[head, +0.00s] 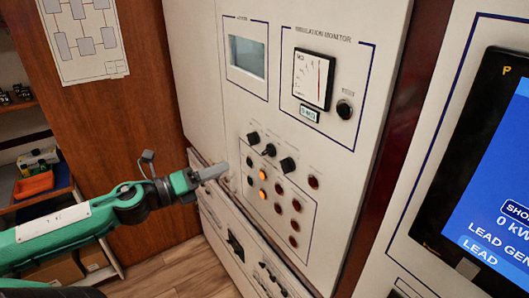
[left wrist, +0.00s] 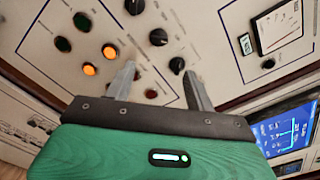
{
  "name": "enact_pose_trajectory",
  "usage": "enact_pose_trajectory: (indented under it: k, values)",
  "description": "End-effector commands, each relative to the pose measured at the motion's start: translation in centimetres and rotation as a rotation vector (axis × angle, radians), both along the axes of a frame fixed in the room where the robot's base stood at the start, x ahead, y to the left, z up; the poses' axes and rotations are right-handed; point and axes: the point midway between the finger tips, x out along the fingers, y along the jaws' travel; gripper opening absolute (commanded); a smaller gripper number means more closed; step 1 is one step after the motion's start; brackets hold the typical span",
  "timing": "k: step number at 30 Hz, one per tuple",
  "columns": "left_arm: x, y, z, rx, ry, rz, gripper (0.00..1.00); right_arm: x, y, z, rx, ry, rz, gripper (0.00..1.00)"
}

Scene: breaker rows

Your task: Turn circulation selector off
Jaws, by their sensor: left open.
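Three black selector knobs sit in a slanting row on the white panel (head: 220,120): an upper left knob (head: 253,138), a middle knob (head: 269,150) and a lower right knob (head: 288,165). Their labels are too small to read, so I cannot tell which is the circulation selector. The left wrist view shows these knobs too, one (left wrist: 177,65) near the right finger and another (left wrist: 158,37) beyond the fingertips. My left gripper (head: 222,169) is left of the knobs, apart from them. In the left wrist view its jaws (left wrist: 159,72) are open with nothing held. My right gripper is out of view.
Below the knobs are several indicator lamps, two lit orange (head: 262,193). A meter (head: 313,79) with a small black knob (head: 344,109) is above right. A blue screen (head: 500,190) stands at the right. Shelves with an orange bin (head: 33,185) are at the left.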

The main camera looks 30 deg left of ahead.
Motion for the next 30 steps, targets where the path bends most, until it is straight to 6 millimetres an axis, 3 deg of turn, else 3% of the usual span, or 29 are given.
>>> enact_pose_trajectory:
  k: [6, 16, 30]
  values:
    - [2.4, -0.9, 0.0, 0.001, -0.002, 0.0, 0.55, -1.6, 0.7, -0.3, 0.006, 0.019, -0.002, 0.36]
    - [5.4, -2.1, -0.1, -0.001, -0.002, 0.001, 0.55, -0.1, 0.8, -1.1, 0.008, 0.001, -0.003, 0.36]
    - [8.0, -3.3, 0.0, -0.004, -0.002, -0.001, 0.55, -0.3, 0.2, -2.1, 0.001, 0.003, -0.002, 0.36]
